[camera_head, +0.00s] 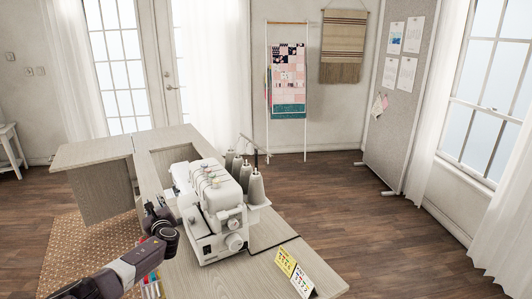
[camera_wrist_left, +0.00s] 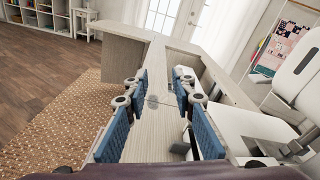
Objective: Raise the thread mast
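The white overlock sewing machine (camera_head: 213,205) stands on the light wood cabinet (camera_head: 90,150). Several grey thread cones (camera_head: 255,187) stand at its back right. The thin thread mast (camera_head: 252,143) shows just above the cones, its bar a little over their tips; its lower part is hidden. My left gripper (camera_head: 155,213) is at the machine's left side, apart from the mast. In the left wrist view its two blue-padded fingers (camera_wrist_left: 158,92) are spread, with nothing between them. Part of the white machine (camera_wrist_left: 250,130) shows to their right. My right gripper is not in view.
A yellow card (camera_head: 285,261) and a white card (camera_head: 302,281) stand at the cabinet's front right edge. Colourful items lie near my left arm. A quilt rack (camera_head: 287,75) and a pinboard (camera_head: 400,90) stand far behind. The floor right of the cabinet is clear.

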